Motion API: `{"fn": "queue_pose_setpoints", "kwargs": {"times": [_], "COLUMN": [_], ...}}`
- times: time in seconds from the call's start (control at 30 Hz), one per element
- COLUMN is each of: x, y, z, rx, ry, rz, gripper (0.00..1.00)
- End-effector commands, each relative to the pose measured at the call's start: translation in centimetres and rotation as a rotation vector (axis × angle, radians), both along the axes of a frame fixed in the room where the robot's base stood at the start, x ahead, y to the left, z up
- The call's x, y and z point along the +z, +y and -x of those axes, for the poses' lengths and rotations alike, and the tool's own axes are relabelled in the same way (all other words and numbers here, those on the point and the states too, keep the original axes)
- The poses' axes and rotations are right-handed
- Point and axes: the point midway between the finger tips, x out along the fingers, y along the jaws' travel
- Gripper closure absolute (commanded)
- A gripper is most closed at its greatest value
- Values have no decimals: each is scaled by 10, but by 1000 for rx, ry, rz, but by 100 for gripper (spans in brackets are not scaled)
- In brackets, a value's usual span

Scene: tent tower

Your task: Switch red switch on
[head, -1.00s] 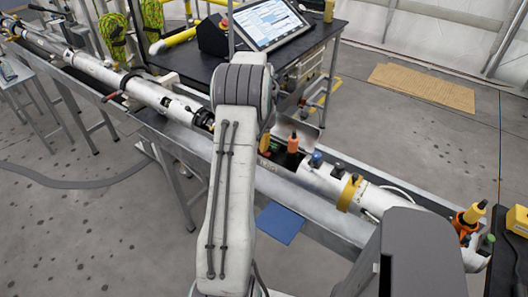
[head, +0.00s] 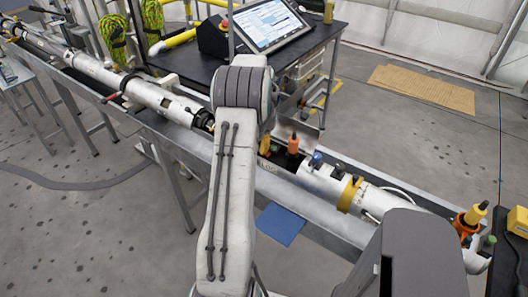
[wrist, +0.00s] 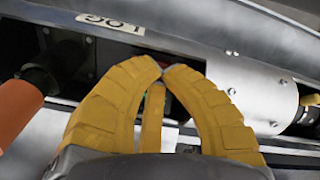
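My gripper (wrist: 163,70) shows in the wrist view with its yellow fingers curved inward and the tips together or nearly so. The tips are over the dark opening of the white tube section. A third yellow strip (wrist: 152,112) shows between the fingers. A small dark patch with a faint reddish tint shows behind them; I cannot tell whether it is the red switch. No red switch is clearly visible. In the head view my arm hides most of the gripper; a small yellow patch beside it may be a finger.
A silver cylinder (wrist: 258,92) lies right. A black table with a monitor (head: 268,24) stands behind the tube.

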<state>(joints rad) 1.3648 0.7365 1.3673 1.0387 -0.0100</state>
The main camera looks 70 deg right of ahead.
Motion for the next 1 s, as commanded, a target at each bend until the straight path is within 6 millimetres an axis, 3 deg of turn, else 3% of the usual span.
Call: {"fn": "queue_pose_setpoints", "kwargs": {"times": [1.0], "x": [67], "y": [0], "z": [0], "rx": [0], "ry": [0], "rz": [0], "gripper": [100]}}
